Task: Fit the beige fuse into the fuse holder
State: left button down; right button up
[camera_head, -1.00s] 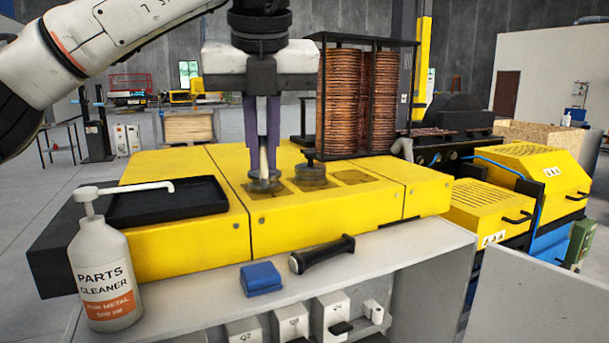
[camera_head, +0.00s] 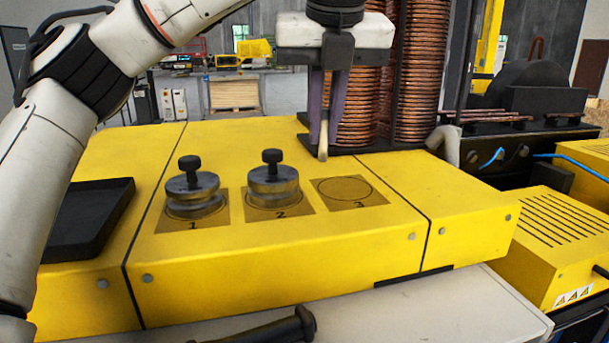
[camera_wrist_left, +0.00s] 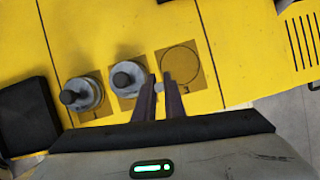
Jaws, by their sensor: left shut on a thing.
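My left gripper (camera_head: 328,125) is shut on the beige fuse (camera_head: 323,148), which hangs upright with its lower end below the fingers. In the head view they overlap the yellow top behind square 3 (camera_head: 352,191). In the left wrist view, the fingers (camera_wrist_left: 161,84) point between squares 2 and 3, with a small pale part of the fuse between them. Two grey round pieces with black knobs stand on square 1 (camera_head: 194,188) and square 2 (camera_head: 273,180). Square 3 is bare, with a drawn circle. I cannot tell which part is the fuse holder. My right gripper is not in view.
Copper coils (camera_head: 414,75) in a black frame stand behind the yellow housing (camera_head: 280,240). A black tray (camera_head: 90,215) lies on its left. A black-handled tool (camera_head: 270,328) lies on the light shelf in front. Yellow vented boxes (camera_head: 545,235) stand at the right.

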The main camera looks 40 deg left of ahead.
aim_at(324, 157)
pick_arm(q)
notch_tip(324, 157, down, 2)
jog(key=shift+s+f, duration=0.1)
jog(key=shift+f, duration=0.15)
jog(key=shift+f+b, duration=0.45)
jog(key=shift+f, duration=1.45)
jog(key=shift+f, duration=0.1)
jog(key=c, duration=1.8)
grip_release()
jog(key=shift+c, duration=0.2)
